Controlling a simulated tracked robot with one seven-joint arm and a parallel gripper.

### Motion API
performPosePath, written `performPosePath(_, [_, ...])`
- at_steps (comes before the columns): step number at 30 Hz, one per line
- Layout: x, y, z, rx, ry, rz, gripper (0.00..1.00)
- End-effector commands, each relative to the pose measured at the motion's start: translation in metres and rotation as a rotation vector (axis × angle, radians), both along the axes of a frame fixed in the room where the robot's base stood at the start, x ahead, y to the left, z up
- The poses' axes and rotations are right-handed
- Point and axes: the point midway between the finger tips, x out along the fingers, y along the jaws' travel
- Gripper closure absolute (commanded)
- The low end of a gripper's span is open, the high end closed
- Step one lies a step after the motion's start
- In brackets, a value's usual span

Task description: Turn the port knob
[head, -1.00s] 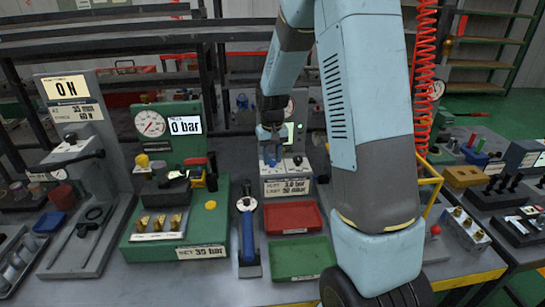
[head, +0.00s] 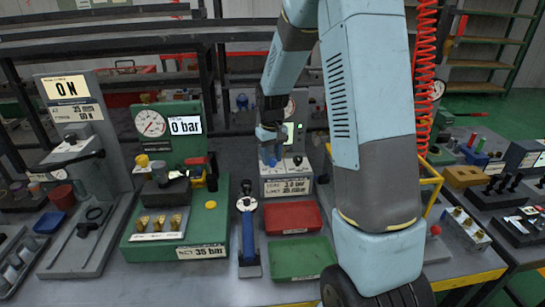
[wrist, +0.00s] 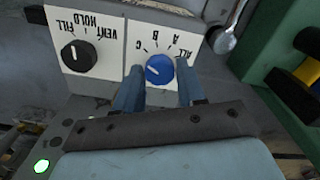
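The port knob is a round blue knob (wrist: 159,69) on a white plate marked A, B and C in the wrist view. Its white pointer line lies toward the left, on the C side. My gripper (wrist: 157,92) is open, one blue finger on each side of the knob's near edge. I cannot tell whether the fingers touch it.
A black knob (wrist: 76,55) marked FILL, VENT and HOLD sits left of the blue one. A metal ball-ended part (wrist: 222,40) is to the right. In the head view, red (head: 292,217) and green (head: 302,259) trays lie in front of the box.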

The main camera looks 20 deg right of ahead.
Motion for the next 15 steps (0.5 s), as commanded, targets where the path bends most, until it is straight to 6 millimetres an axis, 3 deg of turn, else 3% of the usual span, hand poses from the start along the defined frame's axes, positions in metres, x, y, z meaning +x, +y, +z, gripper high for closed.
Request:
performPosePath(6, [-0.0003,-0.0002,-0.0002,0.000,0.001,-0.001,0.39])
performPosePath(15, [-0.0001,-0.0004,0.0024,0.000,0.000,-0.001,0.39])
